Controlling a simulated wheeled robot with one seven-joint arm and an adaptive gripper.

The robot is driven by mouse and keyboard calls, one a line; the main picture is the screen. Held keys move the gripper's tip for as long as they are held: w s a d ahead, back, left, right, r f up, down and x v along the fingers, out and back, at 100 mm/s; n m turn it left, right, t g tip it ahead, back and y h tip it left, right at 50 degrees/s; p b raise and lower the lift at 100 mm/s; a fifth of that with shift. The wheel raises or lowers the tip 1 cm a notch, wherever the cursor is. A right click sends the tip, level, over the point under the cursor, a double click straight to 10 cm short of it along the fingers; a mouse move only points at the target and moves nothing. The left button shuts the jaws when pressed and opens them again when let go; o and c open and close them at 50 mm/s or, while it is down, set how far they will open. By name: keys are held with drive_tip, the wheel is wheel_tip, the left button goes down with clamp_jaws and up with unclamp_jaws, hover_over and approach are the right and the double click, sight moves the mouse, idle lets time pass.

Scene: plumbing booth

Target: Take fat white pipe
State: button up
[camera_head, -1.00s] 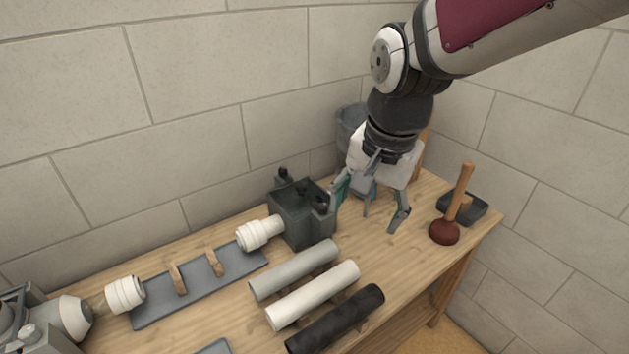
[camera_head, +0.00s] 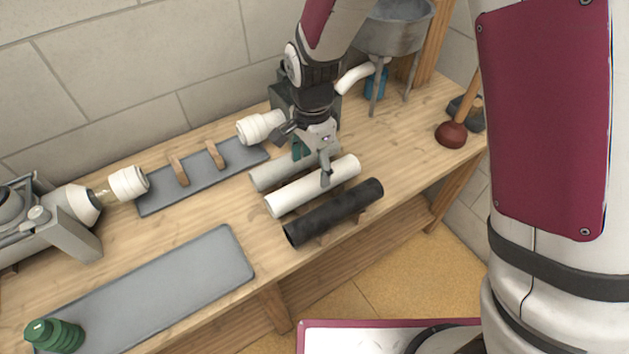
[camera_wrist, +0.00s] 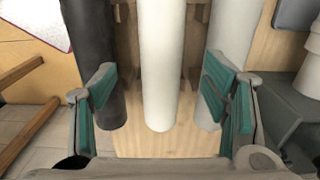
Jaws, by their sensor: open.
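The white pipe (camera_head: 290,198) lies in the middle of three parallel pipes on the wooden bench, between a grey pipe (camera_head: 267,177) and a black pipe (camera_head: 335,211). My gripper (camera_head: 312,164) is over the white pipe, with its fingers spread across it. In the wrist view the white pipe (camera_wrist: 163,60) runs between my open gripper's (camera_wrist: 160,82) teal-padded fingers. The left finger overlaps the black pipe (camera_wrist: 92,40) and the right one the grey pipe (camera_wrist: 232,35). I cannot tell how far the fingertips reach down beside the white pipe.
A grey tray with wooden supports (camera_head: 240,153) and white fittings (camera_head: 258,127) lie left of the pipes. A flat grey mat (camera_head: 170,290) and a green ribbed part (camera_head: 55,336) are nearer. A sink (camera_head: 395,35) and plunger (camera_head: 452,134) stand right. The bench front edge is close to the black pipe.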

sight(314, 177)
drive_tip(key=f, duration=0.7)
drive_tip(key=shift+w+d+f, duration=0.15)
drive_tip(key=shift+w+f, duration=0.05)
drive_tip(key=c, duration=1.3)
